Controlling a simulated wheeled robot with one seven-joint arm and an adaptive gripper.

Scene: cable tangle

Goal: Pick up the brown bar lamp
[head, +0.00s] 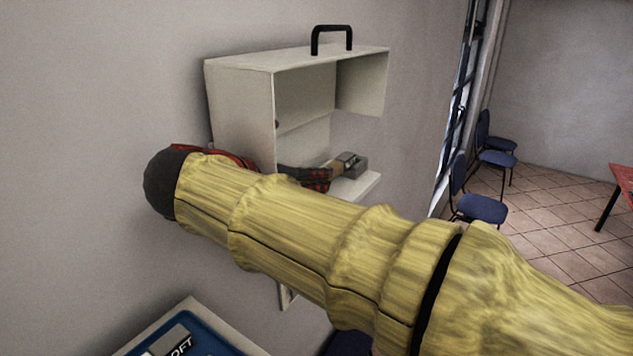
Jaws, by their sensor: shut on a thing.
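An open pale cabinet (240,100) with a black handle on top is on the wall. My yellow-sleeved arm crosses in front of it and hides its lower part. My gripper (326,174), dark with red patches, shows just above the sleeve at the cabinet's opening. It is shut on a small brown piece, which I take to be the brown bar lamp (340,168). The lamp's lower part and the finger contact are too small or hidden to make out. A small grey box-like thing (358,166) touches or sits just right of the brown piece.
A blue tray-like surface (205,346) with a dark lettered item is at the bottom left. Blue chairs (482,207) and a red table (624,180) stand on the tiled floor at the right, far off. The wall is close behind the arm.

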